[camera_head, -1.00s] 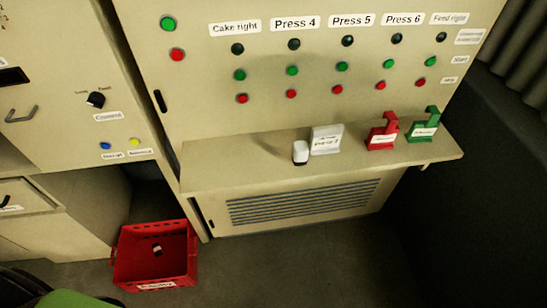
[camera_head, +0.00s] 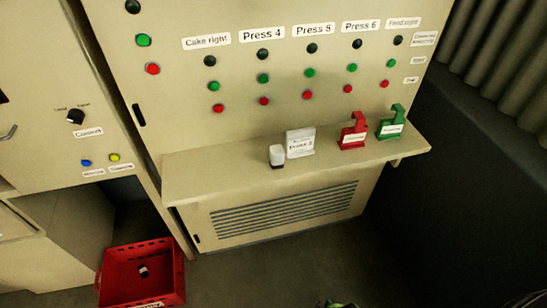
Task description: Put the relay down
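A small white block with a dark base (camera_head: 277,156) stands upright on the cabinet shelf, left of a white card holder (camera_head: 300,144) labelled with a press number. It may be a relay, but I cannot tell for sure. A similar small dark and white piece (camera_head: 143,271) lies in the red crate (camera_head: 170,290) on the floor.
A red holder (camera_head: 352,134) and a green holder (camera_head: 391,125) stand at the shelf's right. The shelf (camera_head: 215,172) is bare at its left end. The panel above carries buttons. A dark wall and grey curtain (camera_head: 500,50) are at the right.

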